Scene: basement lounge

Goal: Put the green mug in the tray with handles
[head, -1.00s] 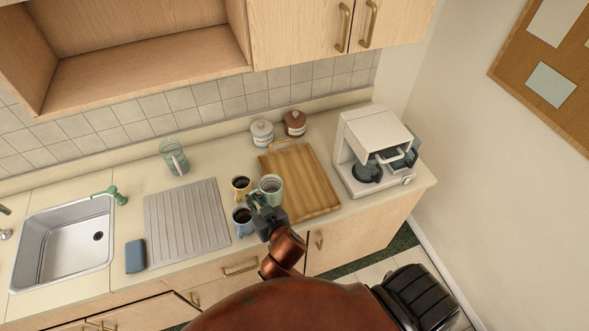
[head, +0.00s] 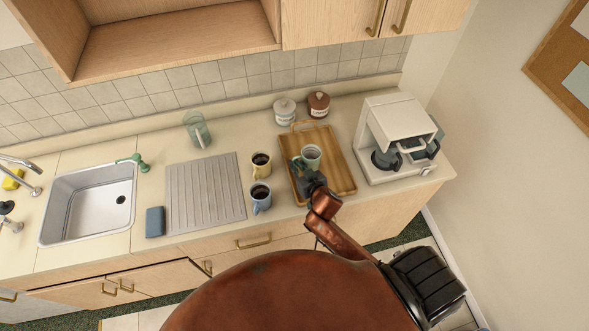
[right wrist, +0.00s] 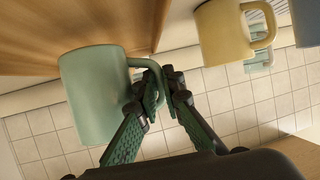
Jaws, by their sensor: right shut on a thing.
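The green mug (head: 311,154) appears upright over the left part of the wooden tray with handles (head: 338,172). My right gripper (head: 308,178) is shut on the mug's handle, on the near side of the mug. In the right wrist view the fingertips (right wrist: 158,88) pinch the handle of the green mug (right wrist: 92,98), with the tray (right wrist: 60,25) beyond it. I cannot tell whether the mug's base touches the tray. The tray's surface is otherwise bare. My left gripper is not in view.
A yellow mug (head: 260,166) and a blue mug (head: 261,198), both with dark contents, stand left of the tray. A coffee machine (head: 395,140) stands to its right. Two lidded jars (head: 284,111) (head: 318,105) are behind it. A ridged drainboard (head: 205,192) lies farther left.

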